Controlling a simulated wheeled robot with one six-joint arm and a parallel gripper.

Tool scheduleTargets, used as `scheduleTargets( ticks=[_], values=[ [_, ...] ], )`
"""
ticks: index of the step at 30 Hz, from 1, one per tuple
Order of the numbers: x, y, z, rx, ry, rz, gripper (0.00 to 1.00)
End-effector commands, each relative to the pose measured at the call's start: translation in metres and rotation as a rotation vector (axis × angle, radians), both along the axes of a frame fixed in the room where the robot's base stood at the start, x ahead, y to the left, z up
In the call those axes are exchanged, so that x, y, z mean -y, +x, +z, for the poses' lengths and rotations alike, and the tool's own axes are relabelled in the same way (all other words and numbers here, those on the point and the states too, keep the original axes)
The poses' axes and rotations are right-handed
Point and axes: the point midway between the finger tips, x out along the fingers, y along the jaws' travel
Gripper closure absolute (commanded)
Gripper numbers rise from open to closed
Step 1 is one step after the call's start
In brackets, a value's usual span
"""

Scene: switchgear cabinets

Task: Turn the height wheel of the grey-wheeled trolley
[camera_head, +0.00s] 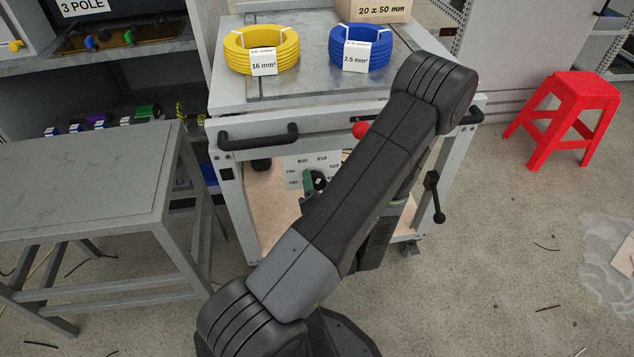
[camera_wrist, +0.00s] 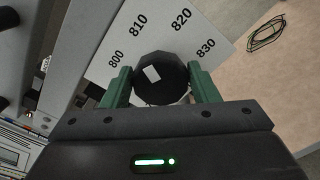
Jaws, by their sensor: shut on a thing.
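The trolley (camera_head: 300,105) stands in front of me with a grey top. One grey castor (camera_head: 408,250) shows low on its right. The height wheel (camera_wrist: 160,78) is a round black knob with a white mark, in front of a white scale plate (camera_wrist: 110,50) with numbers from 800 to 830. My gripper (camera_wrist: 158,82) is shut on the wheel, with one green finger on each side. In the head view my gripper (camera_head: 314,184) is small and partly hidden by my arm, below the trolley's front edge. The plate there (camera_head: 300,165) is partly covered.
A yellow coil (camera_head: 262,50), a blue coil (camera_head: 360,48) and a box (camera_head: 375,10) sit on the trolley. A red ball knob (camera_head: 360,130) and a black crank (camera_head: 434,195) are near my arm. A grey table (camera_head: 90,190) stands left, a red stool (camera_head: 568,110) right.

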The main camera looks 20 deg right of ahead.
Motion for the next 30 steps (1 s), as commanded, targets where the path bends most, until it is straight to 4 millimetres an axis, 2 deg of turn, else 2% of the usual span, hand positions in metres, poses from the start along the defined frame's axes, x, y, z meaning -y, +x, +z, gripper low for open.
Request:
scheduleTargets(
  ticks=[15,16,18,30],
  values=[
    [0.0005,-0.0001,-0.0004,0.004,0.018,-0.001,0.69],
    [0.0005,-0.0001,-0.0004,0.004,0.018,-0.001,0.4],
    [0.0004,-0.0001,-0.0003,0.004,0.018,-0.001,0.26],
    [-0.0004,-0.0043,-0.0005,0.003,0.02,-0.001,0.24]
  ],
)
